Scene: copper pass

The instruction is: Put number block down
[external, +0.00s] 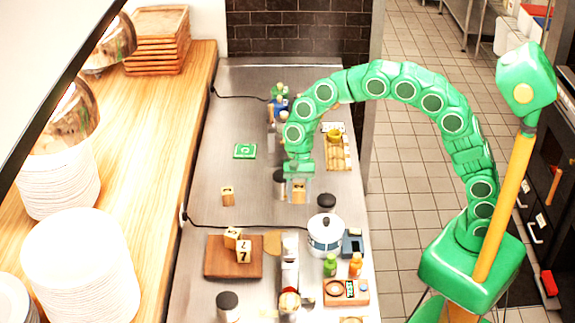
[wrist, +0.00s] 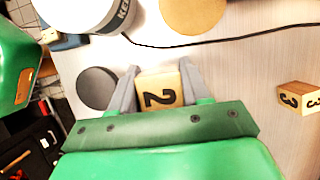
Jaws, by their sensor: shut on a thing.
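My gripper (external: 299,188) is over the steel counter (external: 225,175), to the right of its middle. It is shut on a wooden number block (external: 299,194). In the wrist view the block (wrist: 159,90) shows a black 2 between the two grey fingers (wrist: 158,88). I cannot tell whether its underside touches the counter. Another number block (external: 228,195) stands alone to the left; it also shows a 3 in the wrist view (wrist: 298,98). Two more blocks (external: 243,251) sit on a brown board (external: 221,262), one showing a 7.
A black round item (external: 326,200) lies just right of the held block, with a white pot (external: 325,235) nearer the camera. A dark-topped jar (external: 280,183) stands close on the left. A black cable (external: 245,220) crosses the counter. Open steel lies around the lone block.

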